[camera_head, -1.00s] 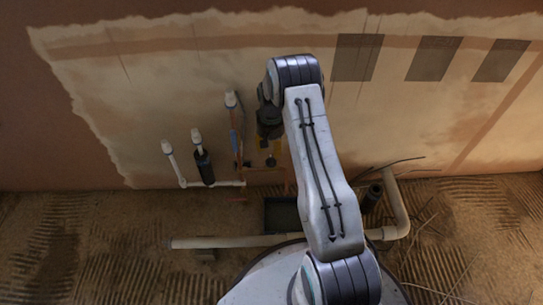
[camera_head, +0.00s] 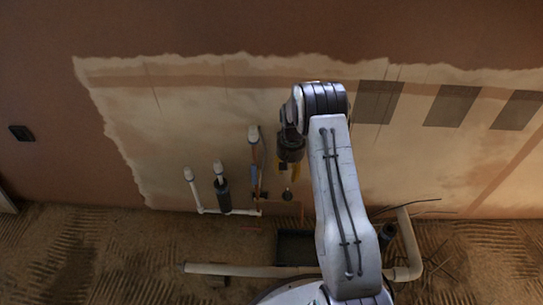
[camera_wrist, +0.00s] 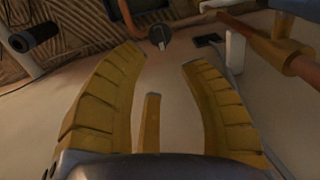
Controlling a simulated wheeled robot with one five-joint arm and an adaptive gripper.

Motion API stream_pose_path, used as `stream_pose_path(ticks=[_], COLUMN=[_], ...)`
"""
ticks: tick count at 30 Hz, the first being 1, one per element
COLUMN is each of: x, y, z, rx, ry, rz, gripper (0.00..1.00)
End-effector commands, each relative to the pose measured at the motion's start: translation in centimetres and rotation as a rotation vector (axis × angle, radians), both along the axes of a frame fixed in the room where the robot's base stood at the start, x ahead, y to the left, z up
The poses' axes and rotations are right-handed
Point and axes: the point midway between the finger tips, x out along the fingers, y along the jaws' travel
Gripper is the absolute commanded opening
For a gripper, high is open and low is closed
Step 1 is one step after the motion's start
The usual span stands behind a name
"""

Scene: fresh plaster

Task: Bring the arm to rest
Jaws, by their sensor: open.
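My gripper (camera_head: 291,172) hangs at the end of my raised arm, in front of the pale plastered wall (camera_head: 225,125) in the head view. The upper arm link partly covers the scene behind it. In the wrist view my gripper's yellow ribbed fingers (camera_wrist: 163,62) are spread apart, and nothing shows held between them. A dark round knob-like piece (camera_wrist: 160,35) lies beyond the fingertips, apart from them.
White capped pipes (camera_head: 192,188), one with a black sleeve (camera_head: 223,196), stand by the wall left of my gripper. A dark tray (camera_head: 296,248) and a long pale pipe (camera_head: 240,270) lie on the ridged floor. Grey patches (camera_head: 452,106) mark the wall at right.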

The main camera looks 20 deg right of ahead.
Motion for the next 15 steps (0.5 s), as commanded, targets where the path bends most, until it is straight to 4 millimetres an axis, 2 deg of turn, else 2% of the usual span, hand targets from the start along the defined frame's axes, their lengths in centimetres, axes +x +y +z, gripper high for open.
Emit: stream_pose_path(ticks=[5, 8, 11, 14, 15], x=[0.0, 0.0, -0.3, -0.9, -1.2], y=[0.0, 0.2, 0.6, 1.4, 1.7], z=[0.2, 1.7, 5.0, 10.1, 12.5], rx=[0.000, -0.001, -0.004, -0.008, -0.010], ry=[-0.001, -0.006, -0.018, -0.035, -0.044], rz=[0.001, 0.006, 0.019, 0.040, 0.050], gripper=[0.40, 0.40, 0.40, 0.40, 0.40])
